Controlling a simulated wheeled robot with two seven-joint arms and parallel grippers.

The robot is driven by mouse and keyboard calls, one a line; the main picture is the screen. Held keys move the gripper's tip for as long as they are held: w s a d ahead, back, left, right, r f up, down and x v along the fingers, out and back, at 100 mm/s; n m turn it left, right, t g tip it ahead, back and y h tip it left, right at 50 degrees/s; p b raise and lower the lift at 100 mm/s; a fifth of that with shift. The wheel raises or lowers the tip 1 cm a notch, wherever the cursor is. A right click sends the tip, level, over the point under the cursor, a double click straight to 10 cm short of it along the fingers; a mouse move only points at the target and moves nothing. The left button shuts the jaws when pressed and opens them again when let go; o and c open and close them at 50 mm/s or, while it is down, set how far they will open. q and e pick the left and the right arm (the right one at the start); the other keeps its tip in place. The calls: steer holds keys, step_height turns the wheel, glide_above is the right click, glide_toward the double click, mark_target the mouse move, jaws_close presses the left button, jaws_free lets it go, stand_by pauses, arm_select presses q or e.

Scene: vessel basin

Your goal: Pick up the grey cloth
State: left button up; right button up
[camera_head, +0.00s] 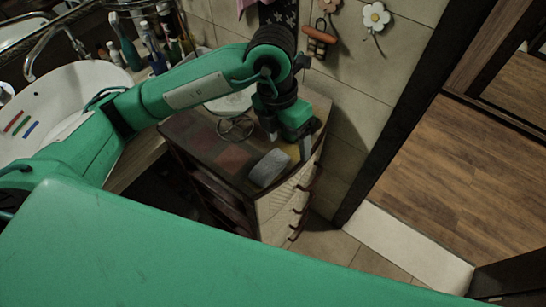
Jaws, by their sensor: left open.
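The grey cloth (270,168) lies as a small folded bundle on the top of the wooden cabinet (205,135), near its front right edge. My left arm comes in from the left, and my left gripper (303,150) points down beside the cloth, to its right and slightly behind it. The gripper is open and appears apart from the cloth. Its fingers are small and partly hidden by the gripper body. My right gripper is out of the picture.
A round wire-like object (236,128) and a pale bowl (229,102) stand behind the cloth. The white basin (62,88) and several bottles (158,50) are at the left. A tiled wall (350,95) rises close behind my gripper. Wooden floor (460,180) lies open at the right.

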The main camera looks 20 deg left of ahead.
arm_select(q)
steer(key=w+a+y, duration=0.2)
steer(key=a, duration=0.1)
steer(key=t, duration=0.1)
glide_above(274, 159)
steer(key=shift+n, duration=0.4)
step_height(274, 159, down, 8)
steer(key=shift+a+r, duration=0.15)
steer(key=shift+f+p, duration=0.6)
steer(key=shift+f, duration=0.05)
step_height(274, 159, down, 3)
steer(key=shift+s+f+p, duration=0.1)
steer(key=shift+p, duration=0.65)
steer(key=shift+f, duration=0.45)
steer(key=c, duration=1.1)
